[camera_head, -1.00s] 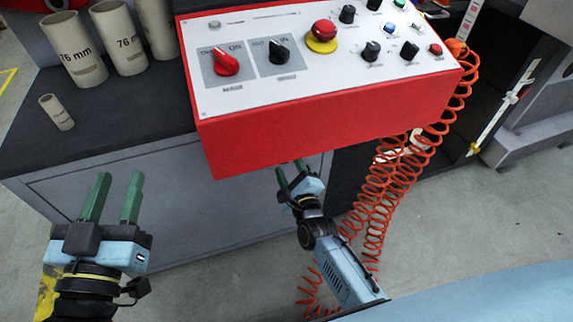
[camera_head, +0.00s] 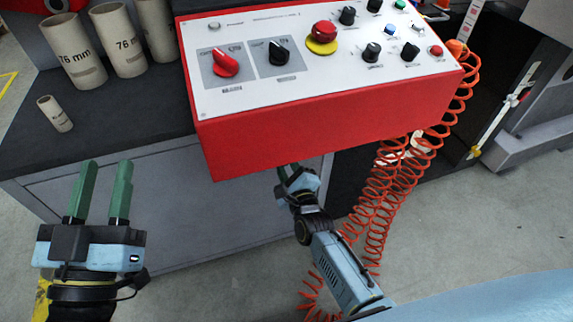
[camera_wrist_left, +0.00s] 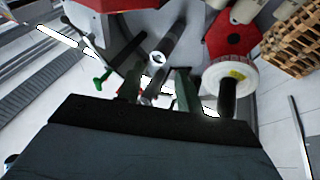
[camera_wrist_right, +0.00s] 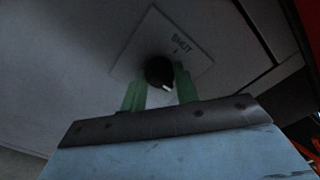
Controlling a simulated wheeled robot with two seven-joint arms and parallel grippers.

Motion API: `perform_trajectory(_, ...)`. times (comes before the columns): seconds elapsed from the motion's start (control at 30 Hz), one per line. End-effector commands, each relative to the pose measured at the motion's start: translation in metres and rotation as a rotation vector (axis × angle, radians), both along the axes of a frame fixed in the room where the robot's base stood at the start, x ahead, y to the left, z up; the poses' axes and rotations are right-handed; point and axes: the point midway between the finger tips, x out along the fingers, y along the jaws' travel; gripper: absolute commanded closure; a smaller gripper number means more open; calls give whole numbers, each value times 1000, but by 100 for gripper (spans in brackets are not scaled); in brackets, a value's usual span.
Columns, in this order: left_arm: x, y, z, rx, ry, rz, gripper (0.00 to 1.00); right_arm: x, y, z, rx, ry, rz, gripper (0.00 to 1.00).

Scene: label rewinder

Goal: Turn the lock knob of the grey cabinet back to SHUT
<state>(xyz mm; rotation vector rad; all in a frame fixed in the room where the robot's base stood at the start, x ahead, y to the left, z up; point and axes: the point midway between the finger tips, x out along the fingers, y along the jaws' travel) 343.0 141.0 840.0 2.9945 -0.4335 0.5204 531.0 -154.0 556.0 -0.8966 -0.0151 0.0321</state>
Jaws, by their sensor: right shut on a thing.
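The grey cabinet (camera_head: 190,215) stands below the dark worktop. Its lock knob (camera_wrist_right: 160,72) is dark and round, on a square pale plate (camera_wrist_right: 197,52) marked SHUT, in the right wrist view. A small white mark on the knob lies on the side away from the SHUT lettering. My right gripper (camera_wrist_right: 160,88) is shut on the knob, with green fingers on either side of it. In the head view my right gripper (camera_head: 288,171) is partly under the red control box, which hides the knob. My left gripper (camera_head: 106,163) is open and empty in front of the cabinet.
The red control box (camera_head: 300,140) overhangs the cabinet front, just above my right gripper. Coiled orange hoses (camera_head: 385,190) hang close to the right of my right arm. Cardboard cores (camera_head: 75,50) stand on the worktop (camera_head: 120,120).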

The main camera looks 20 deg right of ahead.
Motion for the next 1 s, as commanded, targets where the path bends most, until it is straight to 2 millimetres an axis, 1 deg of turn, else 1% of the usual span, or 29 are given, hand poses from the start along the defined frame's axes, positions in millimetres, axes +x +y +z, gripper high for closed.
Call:
perform_trajectory(0.3,2,0,-3,9,28,1,64,0,0,0,-36,-1,0,93)
perform_trajectory(0.47,6,3,-21,43,133,10,64,0,0,1,-113,-4,0,93)
perform_trajectory(0.7,9,8,-54,105,332,23,64,0,0,1,-308,-9,0,93)
perform_trajectory(1.0,1,18,-97,178,587,40,64,0,0,0,-594,-19,0,93)
